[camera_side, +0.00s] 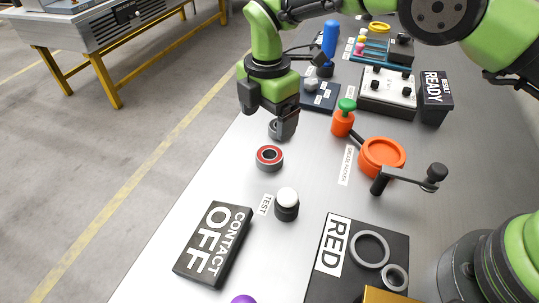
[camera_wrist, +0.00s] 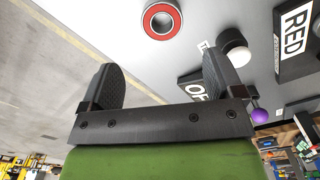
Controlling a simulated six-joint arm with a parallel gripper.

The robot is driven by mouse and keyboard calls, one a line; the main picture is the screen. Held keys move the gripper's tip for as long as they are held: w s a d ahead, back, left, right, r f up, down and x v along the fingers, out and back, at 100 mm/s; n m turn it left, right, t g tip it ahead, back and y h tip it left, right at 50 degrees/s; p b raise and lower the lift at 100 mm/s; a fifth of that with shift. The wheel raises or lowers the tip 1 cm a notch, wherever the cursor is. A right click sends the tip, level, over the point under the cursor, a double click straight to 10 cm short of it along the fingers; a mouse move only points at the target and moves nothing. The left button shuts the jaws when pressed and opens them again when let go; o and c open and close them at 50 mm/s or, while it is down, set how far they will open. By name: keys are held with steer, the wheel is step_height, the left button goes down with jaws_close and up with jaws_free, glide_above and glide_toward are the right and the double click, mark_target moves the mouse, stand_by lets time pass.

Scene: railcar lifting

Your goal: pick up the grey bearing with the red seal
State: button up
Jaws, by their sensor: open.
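The grey bearing with the red seal (camera_side: 269,166) lies flat on the metal table in the side view. It also shows at the top of the wrist view (camera_wrist: 162,33), centred ahead of the gap between the fingers. My gripper (camera_side: 284,127) points down, above and behind this bearing in the side view. In the wrist view my gripper (camera_wrist: 161,75) has its two dark fingers wide apart with nothing between them.
A white-topped TEST button (camera_side: 287,203) and the CONTACT OFF block (camera_side: 213,244) stand nearer the camera. A RED tray (camera_side: 336,285) holds rings. An orange grease packer (camera_side: 382,157) with a crank is to the right. The table's left edge is close to the bearing.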

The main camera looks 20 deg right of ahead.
mark_target(270, 154)
step_height(270, 154, down, 9)
steer(key=shift+s+d+f, duration=0.1)
steer(key=shift+s+d, duration=0.05)
steer(key=c, duration=1.2)
